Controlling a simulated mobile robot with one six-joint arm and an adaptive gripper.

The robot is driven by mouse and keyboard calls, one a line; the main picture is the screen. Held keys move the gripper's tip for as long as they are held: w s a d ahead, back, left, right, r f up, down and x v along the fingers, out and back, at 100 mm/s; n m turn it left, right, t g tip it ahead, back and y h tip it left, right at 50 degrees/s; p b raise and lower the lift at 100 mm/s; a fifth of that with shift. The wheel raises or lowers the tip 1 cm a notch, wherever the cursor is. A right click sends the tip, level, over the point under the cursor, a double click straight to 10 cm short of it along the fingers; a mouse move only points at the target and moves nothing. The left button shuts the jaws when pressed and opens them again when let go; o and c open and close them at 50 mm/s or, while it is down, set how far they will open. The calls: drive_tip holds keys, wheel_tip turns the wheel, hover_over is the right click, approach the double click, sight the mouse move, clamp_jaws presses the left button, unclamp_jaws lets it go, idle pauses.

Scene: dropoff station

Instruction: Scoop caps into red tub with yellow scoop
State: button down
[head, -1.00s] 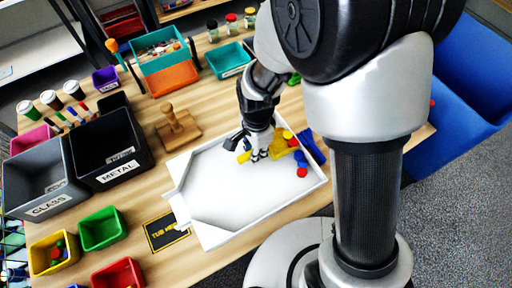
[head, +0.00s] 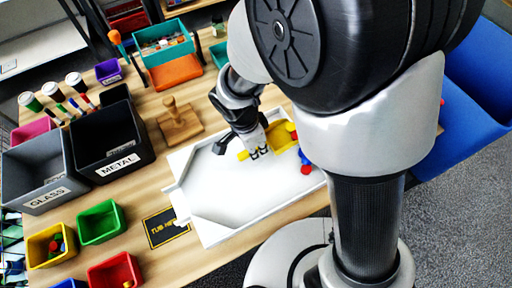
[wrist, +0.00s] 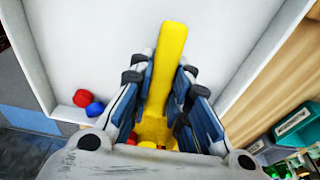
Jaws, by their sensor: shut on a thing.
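The yellow scoop (head: 281,140) is in my gripper (head: 258,152), over the right end of the white tray. In the wrist view its handle (wrist: 171,62) stands between the fingers of my gripper (wrist: 165,80), which is shut on it. Red and yellow bits, likely caps (wrist: 150,145), show at the bowl, partly hidden by the gripper. A loose red cap (wrist: 82,98) and a blue cap (wrist: 95,109) lie near the tray's edge. The red tub (head: 112,268) stands at the table's front left, with a small thing low inside it.
The white tray (head: 205,228) is bare in its middle and left. A black-and-yellow mat (head: 165,229) lies left of it. Green (head: 101,226) and yellow (head: 38,249) tubs, grey and black bins (head: 105,150) and a wooden stamp-like block (head: 179,122) stand beyond.

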idle(0.3)
drive_tip(key=shift+s+a+r+p, duration=0.35)
drive_tip(key=shift+r+p, duration=0.45)
drive_tip(key=shift+r, duration=0.7)
drive_tip(key=shift+s+a+r+p, duration=0.15)
drive_tip(key=shift+a+r+p, duration=0.55)
drive_tip(key=shift+r, duration=0.85)
drive_tip(key=shift+s+a+r+p, duration=0.25)
drive_tip(key=shift+r+p, duration=0.7)
drive_tip(key=shift+r, duration=0.65)
